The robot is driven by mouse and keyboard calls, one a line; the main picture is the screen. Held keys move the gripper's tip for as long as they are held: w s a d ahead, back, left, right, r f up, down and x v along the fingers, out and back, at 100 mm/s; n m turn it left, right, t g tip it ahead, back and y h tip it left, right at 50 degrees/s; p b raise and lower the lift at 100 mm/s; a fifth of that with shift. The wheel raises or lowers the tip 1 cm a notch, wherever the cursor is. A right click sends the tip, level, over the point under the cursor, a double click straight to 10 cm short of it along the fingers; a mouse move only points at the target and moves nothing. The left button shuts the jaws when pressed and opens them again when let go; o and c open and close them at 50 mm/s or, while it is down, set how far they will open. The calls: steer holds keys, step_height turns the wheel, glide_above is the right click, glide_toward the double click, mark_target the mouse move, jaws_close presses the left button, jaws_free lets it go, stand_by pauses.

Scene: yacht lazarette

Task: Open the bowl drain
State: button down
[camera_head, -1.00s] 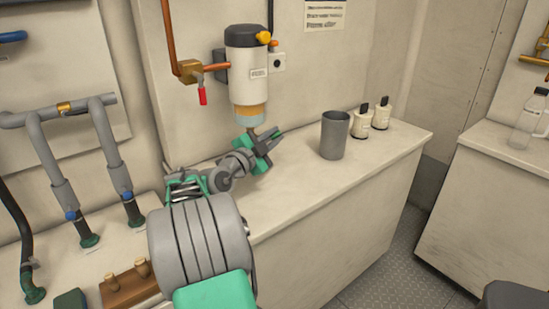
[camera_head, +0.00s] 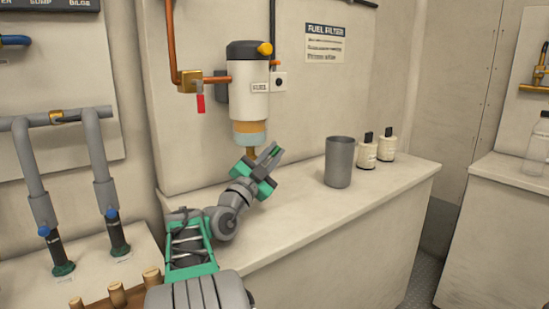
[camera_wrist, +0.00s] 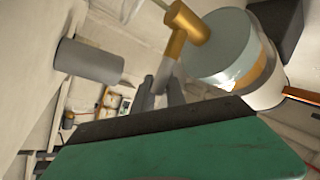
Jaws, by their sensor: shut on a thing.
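The fuel filter (camera_head: 248,88) is a white cylinder with a black cap, mounted on the wall panel above the counter. Its clear bluish bowl (camera_head: 249,138) has an amber band; the bowl also fills the upper right of the wrist view (camera_wrist: 218,48). The brass bowl drain (camera_head: 251,153) sticks out under the bowl; in the wrist view the drain (camera_wrist: 187,22) shows a stem and crosspiece. My gripper (camera_head: 265,163) is just below the bowl, tilted, and shut on the drain. The exact contact between the fingers (camera_wrist: 160,92) and the drain is partly hidden.
A grey metal cup (camera_head: 339,162) stands on the counter to the right of my gripper, with two small white bottles (camera_head: 377,149) behind it. A brass valve with a red handle (camera_head: 200,102) is left of the filter. Grey pipes (camera_head: 92,150) stand at left.

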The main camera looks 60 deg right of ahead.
steer(key=shift+r, duration=0.2)
steer(key=c, duration=1.5)
jaws_free()
steer(key=shift+w, duration=0.1)
steer(key=shift+o, duration=0.6)
steer(key=shift+f, duration=0.15)
steer(key=shift+a+f, duration=0.2)
steer(key=shift+a, duration=0.15)
steer(key=w+a+b, duration=0.1)
steer(key=a+b, duration=0.3)
steer(key=a, duration=1)
steer(key=shift+w+f, duration=0.25)
steer(key=shift+f, duration=0.1)
